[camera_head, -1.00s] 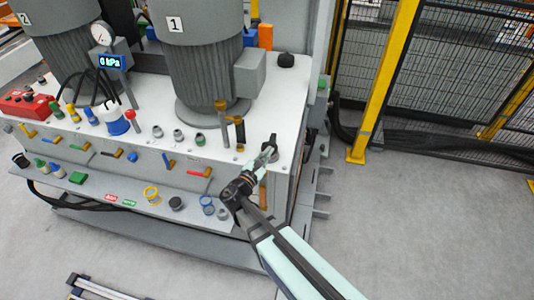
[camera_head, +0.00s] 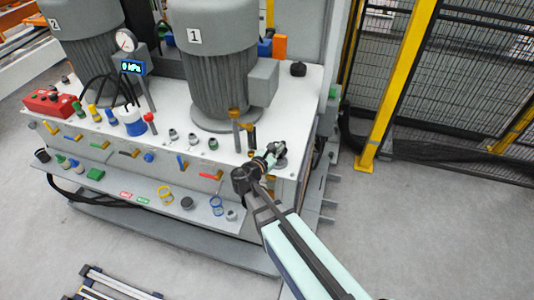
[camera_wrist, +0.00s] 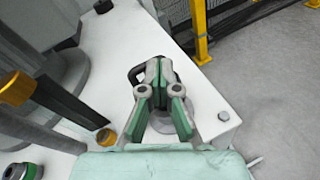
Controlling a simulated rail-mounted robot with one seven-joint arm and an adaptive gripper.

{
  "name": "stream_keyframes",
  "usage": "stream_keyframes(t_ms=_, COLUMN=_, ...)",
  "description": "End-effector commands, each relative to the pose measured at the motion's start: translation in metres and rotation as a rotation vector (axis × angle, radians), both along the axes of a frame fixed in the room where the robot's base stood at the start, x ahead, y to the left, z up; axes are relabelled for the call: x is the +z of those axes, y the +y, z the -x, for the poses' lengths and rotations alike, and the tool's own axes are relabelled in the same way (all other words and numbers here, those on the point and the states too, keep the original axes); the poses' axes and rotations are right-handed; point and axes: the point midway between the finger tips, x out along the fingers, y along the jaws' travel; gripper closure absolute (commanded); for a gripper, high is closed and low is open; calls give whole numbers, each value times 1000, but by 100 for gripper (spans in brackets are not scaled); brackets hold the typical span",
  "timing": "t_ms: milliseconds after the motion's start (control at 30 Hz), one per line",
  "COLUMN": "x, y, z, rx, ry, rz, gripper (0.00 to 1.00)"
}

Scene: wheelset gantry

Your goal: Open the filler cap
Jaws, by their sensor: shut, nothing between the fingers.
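My gripper (camera_head: 279,148) is at the right front corner of the white tank top, and its fingers are shut with nothing between them. In the wrist view my gripper (camera_wrist: 159,64) is seen from behind, its fingertips together. A dark looped handle (camera_wrist: 135,73) shows just behind and left of the fingertips; I take it to be part of the filler cap. A grey round cap or base (camera_wrist: 206,112) lies below the fingers, mostly hidden by them. It also shows as a grey disc (camera_head: 281,161) in the head view. Whether the fingers touch the handle I cannot tell.
A brass-topped post (camera_head: 235,115) stands left of my gripper, large in the wrist view (camera_wrist: 18,88). Motor 1 (camera_head: 215,80) stands behind it. A black knob (camera_head: 298,69) sits at the back right corner. Several fittings line the front shelf.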

Motion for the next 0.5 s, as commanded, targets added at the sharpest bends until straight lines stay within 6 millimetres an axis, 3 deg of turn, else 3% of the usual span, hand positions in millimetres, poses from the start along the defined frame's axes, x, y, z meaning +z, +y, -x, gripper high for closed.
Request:
stream_keyframes(t_ms=100, x=12, y=-12, z=-10, rx=-14, ry=-3, rz=-1, gripper=100)
stream_keyframes(t_ms=500, x=41, y=-29, z=-46, rx=-18, ry=-4, rz=-1, gripper=100)
